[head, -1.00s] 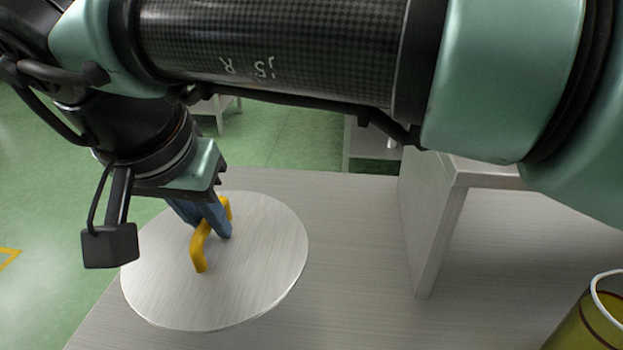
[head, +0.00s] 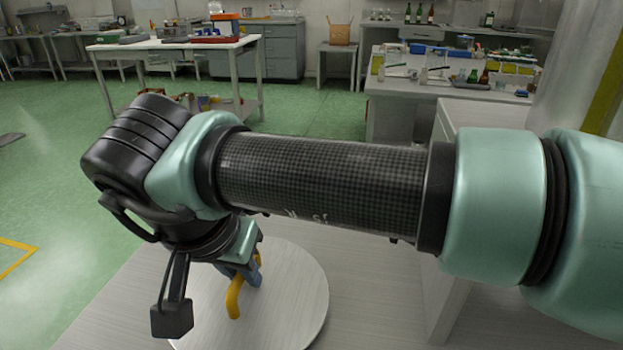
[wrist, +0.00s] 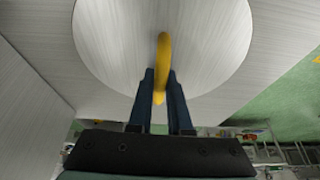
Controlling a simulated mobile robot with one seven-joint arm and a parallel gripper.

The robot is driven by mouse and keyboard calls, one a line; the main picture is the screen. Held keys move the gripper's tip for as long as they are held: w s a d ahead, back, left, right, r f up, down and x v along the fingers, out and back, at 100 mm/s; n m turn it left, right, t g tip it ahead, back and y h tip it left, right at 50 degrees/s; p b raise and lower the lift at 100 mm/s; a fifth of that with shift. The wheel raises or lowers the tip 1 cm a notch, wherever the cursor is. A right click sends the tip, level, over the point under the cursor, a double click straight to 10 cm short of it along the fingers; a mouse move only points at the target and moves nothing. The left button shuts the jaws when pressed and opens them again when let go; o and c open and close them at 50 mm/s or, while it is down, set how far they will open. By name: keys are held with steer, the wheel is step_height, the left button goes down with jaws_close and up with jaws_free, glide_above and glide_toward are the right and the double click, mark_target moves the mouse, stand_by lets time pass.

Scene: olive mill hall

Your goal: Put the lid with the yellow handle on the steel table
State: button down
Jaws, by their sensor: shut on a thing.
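The lid (head: 302,292) is a round brushed-steel disc with a bent yellow handle (head: 235,299). My gripper (head: 248,272) points down at it and is shut on the handle. In the wrist view, the two blue fingers (wrist: 162,88) stand on both sides of the yellow handle (wrist: 164,52), with the lid (wrist: 205,40) beyond them. The lid lies flat over the left part of the steel table (head: 385,290). I cannot tell whether its underside touches the table top. My arm hides part of the table.
An upright grey metal panel (head: 448,285) stands on the table to the right of the lid. The table top between them is bare. Farther back are a white bench (head: 170,44) and a cluttered workbench (head: 410,97). Green floor lies open to the left.

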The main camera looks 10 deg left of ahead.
steer(key=shift+f, duration=0.25)
steer(key=shift+f, duration=0.1)
steer(key=c, duration=1.3)
jaws_free()
steer(key=shift+f, duration=0.1)
steer(key=o, duration=0.5)
steer(key=shift+c, duration=0.2)
steer(key=p+v, duration=0.7)
steer(key=v, duration=0.4)
steer(key=shift+w+d, duration=0.1)
steer(key=shift+w, duration=0.1)
steer(key=shift+s+r+p, duration=0.35)
steer(key=shift+s+r, duration=0.05)
steer(key=shift+r, duration=0.25)
